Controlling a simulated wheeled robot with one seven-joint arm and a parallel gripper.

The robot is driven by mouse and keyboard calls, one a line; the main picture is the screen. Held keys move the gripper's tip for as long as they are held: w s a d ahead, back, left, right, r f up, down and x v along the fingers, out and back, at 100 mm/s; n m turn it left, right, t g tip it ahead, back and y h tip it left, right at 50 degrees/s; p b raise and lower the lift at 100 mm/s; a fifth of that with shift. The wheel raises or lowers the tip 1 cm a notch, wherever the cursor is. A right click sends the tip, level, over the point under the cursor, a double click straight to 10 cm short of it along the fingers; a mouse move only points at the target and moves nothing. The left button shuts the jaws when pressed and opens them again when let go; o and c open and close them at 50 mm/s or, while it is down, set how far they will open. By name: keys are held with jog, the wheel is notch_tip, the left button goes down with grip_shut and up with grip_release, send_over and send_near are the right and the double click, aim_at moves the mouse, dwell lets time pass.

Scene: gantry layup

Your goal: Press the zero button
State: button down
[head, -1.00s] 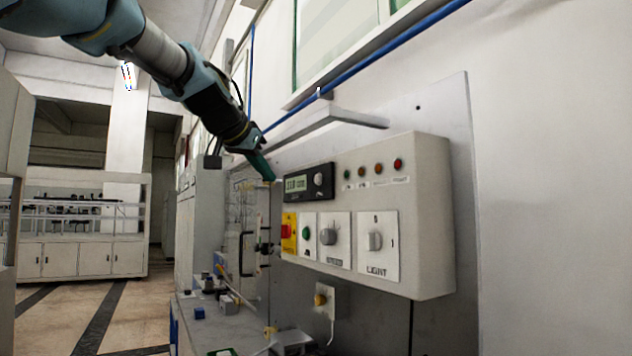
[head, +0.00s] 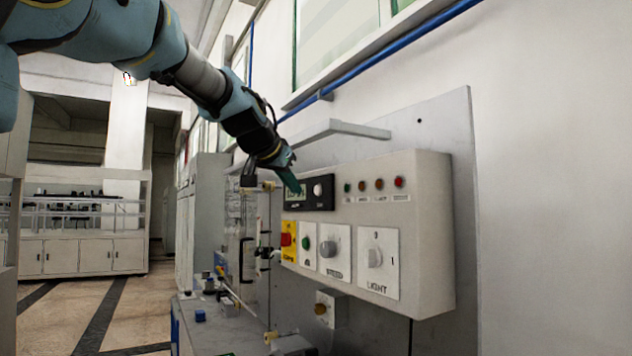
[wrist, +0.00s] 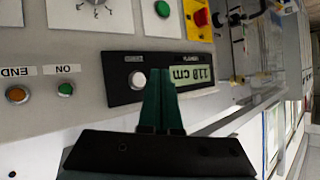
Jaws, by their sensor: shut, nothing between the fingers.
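The white round button (head: 318,190) sits at the right end of a black display panel (head: 325,206) on the grey control box. In the wrist view the button (wrist: 137,79) lies left of the lit readout (wrist: 190,74), which appears upside down; its small label is too blurred to read. My gripper (head: 298,190) has teal fingers, shut and empty. In the head view its tips are over the readout, left of the button. In the wrist view the fingertips (wrist: 160,72) lie between the button and the readout. Whether they touch the panel I cannot tell.
The control box (head: 425,230) also carries indicator lamps (head: 378,184), a red button on a yellow plate (head: 287,240), a green button (head: 306,243), a speed knob (head: 332,247) and a light switch (head: 376,256). A shelf (head: 335,132) juts out above the box.

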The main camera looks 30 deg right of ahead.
aim_at(316, 196)
jog(key=shift+d+p, duration=0.35)
jog(key=shift+d, duration=0.85)
jog(key=shift+d, duration=0.1)
dwell(1.1)
jog(key=shift+s+d, duration=0.1)
jog(key=shift+d, duration=0.25)
jog(key=shift+d+p, duration=0.4)
jog(key=shift+d, duration=0.05)
dwell(0.6)
dwell(0.4)
jog(key=shift+a+b, duration=0.75)
jog(key=shift+a, duration=0.1)
jog(key=shift+w+a+b, duration=0.2)
jog(key=shift+a+b, duration=1.55)
jog(key=shift+a, duration=0.8)
